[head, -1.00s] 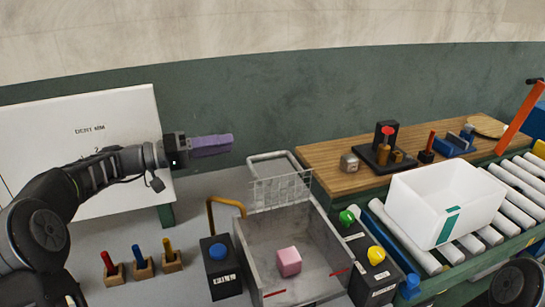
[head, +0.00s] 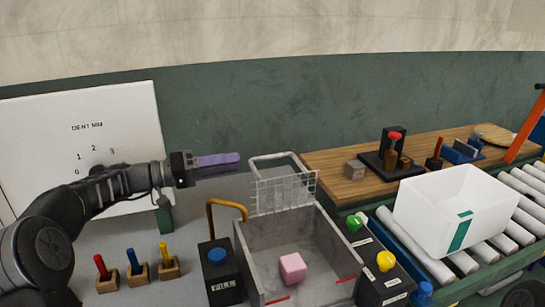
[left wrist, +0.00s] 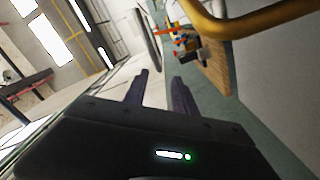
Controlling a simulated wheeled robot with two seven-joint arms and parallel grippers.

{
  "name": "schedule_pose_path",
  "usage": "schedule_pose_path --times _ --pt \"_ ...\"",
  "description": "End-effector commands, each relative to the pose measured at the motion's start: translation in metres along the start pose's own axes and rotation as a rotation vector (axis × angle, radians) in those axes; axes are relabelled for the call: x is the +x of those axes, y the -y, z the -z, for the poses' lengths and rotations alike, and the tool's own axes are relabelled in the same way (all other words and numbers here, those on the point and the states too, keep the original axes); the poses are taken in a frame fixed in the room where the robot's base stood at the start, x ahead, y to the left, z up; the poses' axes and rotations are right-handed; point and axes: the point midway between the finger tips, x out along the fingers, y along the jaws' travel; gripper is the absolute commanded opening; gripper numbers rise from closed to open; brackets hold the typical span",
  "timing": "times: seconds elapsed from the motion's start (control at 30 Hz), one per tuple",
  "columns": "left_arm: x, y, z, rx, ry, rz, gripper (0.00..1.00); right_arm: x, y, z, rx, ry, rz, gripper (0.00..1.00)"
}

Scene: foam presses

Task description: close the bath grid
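The bath (head: 244,252) is a grey open-topped box at the lower middle of the head view, with a pink cube (head: 292,268) on its floor. The bath grid (head: 284,193), a pale wire mesh, stands raised at the bath's far edge, leaving the top open. My left gripper (head: 217,160) has purple fingers and is in the air to the left of the grid, apart from it. In the left wrist view its two fingers (left wrist: 161,88) are spread with nothing between them. My right gripper is not in view.
A yellow bent handle (head: 227,204) and a blue-button box (head: 219,272) stand left of the bath. Green-button (head: 354,222) and yellow-button (head: 386,262) boxes stand right. A white bin (head: 450,215) sits on rollers. Coloured pegs (head: 136,268) stand lower left.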

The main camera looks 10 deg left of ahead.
Motion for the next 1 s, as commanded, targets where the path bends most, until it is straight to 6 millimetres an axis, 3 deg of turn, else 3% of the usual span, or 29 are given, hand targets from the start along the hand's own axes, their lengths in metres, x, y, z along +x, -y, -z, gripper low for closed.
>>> schedule_pose_path --times 0.6,0.77,1.0 --pt "0.102 -0.002 0.0 -0.001 0.003 -0.002 0.33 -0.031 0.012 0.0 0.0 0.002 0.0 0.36" --pt "0.113 -0.001 0.0 0.001 0.002 -0.001 0.33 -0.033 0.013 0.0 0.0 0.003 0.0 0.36" --pt "0.115 -0.001 0.0 0.001 0.001 -0.001 0.33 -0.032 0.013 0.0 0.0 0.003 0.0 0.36"
